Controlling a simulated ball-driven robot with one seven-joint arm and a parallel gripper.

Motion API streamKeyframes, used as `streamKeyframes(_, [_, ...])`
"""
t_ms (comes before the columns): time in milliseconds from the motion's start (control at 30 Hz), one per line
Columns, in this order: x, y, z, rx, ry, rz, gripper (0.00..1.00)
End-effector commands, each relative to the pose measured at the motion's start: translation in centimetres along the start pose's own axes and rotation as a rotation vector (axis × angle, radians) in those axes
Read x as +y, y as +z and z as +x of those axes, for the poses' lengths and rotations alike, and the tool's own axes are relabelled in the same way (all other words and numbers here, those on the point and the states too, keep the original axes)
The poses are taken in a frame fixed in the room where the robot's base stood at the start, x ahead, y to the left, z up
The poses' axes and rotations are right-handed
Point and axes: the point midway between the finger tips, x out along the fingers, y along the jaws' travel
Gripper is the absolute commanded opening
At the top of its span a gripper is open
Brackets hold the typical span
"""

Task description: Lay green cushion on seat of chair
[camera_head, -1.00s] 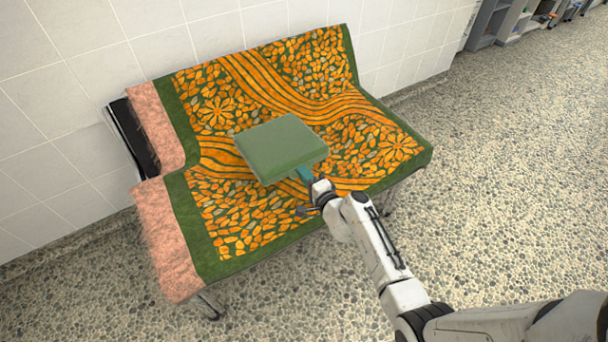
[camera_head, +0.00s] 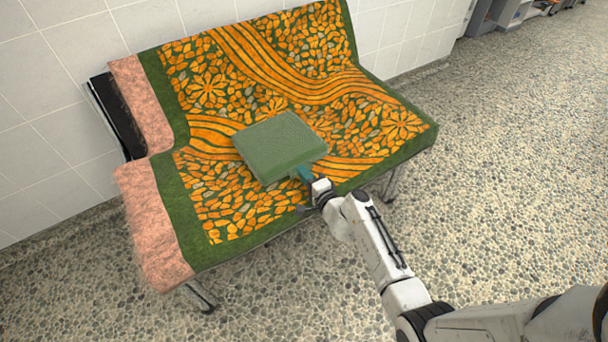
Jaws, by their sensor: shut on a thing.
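The green cushion (camera_head: 279,145) is a flat square pad in the middle of the head view. My gripper (camera_head: 308,178) is shut on its near right edge. The cushion shows over the seat of the chair (camera_head: 225,205), a wide bench-like seat. I cannot tell whether the cushion touches the seat or hovers just above it. An orange and green patterned towel covers the seat and backrest. The gripper fingertips are partly hidden by the cushion and the wrist.
A pink towel (camera_head: 155,225) hangs over the chair's left end. A white tiled wall (camera_head: 60,110) stands behind the chair. The pebbled floor (camera_head: 500,170) is open at the right. Grey shelving (camera_head: 508,18) stands at the top right.

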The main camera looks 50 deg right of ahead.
Motion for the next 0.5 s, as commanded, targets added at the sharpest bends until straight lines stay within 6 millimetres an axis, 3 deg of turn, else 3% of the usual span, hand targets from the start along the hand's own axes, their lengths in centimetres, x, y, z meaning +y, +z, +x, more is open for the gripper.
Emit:
streamKeyframes(300, [0.71,0.04,-0.19,0.001,0.009,0.0,0.0])
streamKeyframes(333, [0.73,0.04,-0.2,0.001,0.01,0.0,0.11])
streamKeyframes(500, [0.9,0.06,-0.27,0.001,0.012,0.0,0.27])
